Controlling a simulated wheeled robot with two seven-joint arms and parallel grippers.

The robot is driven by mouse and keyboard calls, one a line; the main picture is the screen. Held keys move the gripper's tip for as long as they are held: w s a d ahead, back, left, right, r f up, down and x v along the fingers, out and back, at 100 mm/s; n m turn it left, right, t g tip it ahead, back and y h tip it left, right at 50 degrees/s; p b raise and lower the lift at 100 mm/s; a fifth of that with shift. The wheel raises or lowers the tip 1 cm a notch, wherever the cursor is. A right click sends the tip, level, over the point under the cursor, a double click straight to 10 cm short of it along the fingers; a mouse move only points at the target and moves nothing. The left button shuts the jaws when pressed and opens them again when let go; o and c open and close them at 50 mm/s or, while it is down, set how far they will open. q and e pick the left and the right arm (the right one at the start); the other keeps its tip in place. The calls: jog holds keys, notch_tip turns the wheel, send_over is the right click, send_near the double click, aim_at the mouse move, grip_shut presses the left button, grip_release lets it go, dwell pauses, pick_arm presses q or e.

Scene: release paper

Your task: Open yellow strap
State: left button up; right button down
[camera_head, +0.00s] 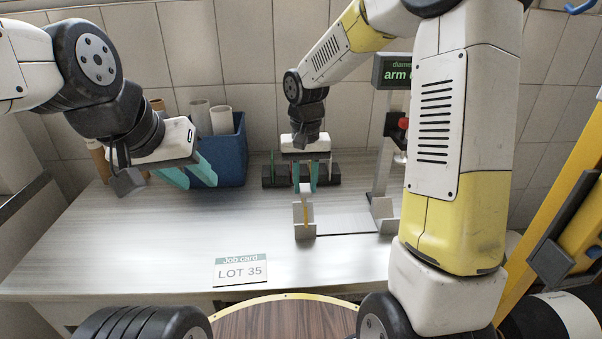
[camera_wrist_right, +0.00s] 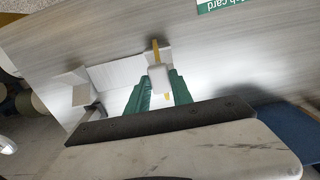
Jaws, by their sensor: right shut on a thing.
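The yellow strap (camera_head: 306,216) shows as a narrow strip at a small grey-white holder (camera_head: 305,233) on the bench. In the right wrist view the strap (camera_wrist_right: 156,48) runs above and below a small white block (camera_wrist_right: 158,77). My right gripper (camera_head: 305,188) points down over the holder; in the wrist view its green fingers (camera_wrist_right: 160,92) are shut on the white block at the strap. The fingers partly hide the strap. My left gripper (camera_head: 188,174) hangs above the left of the bench, open and empty, its teal fingers apart.
A blue bin (camera_head: 231,158) with rolled tubes stands at the back left. A dark rack (camera_head: 272,177) is behind the holder. A stand with a display (camera_head: 397,72) is to the right. A job card (camera_head: 240,271) lies at the front edge. The bench's left front is clear.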

jog(key=shift+w+r, duration=0.1)
jog(key=shift+w+r+g, duration=0.35)
jog(key=shift+w+g, duration=0.35)
jog(key=shift+w, duration=0.15)
jog(key=w+g, duration=0.1)
jog(key=w+r+g, duration=0.1)
jog(key=w+g, duration=0.1)
jog(key=shift+w, duration=0.3)
jog(key=shift+w+r+g, duration=0.15)
jog(key=shift+w+g, duration=1.15)
jog(key=shift+w, duration=0.45)
jog(key=c, duration=1.1)
grip_release()
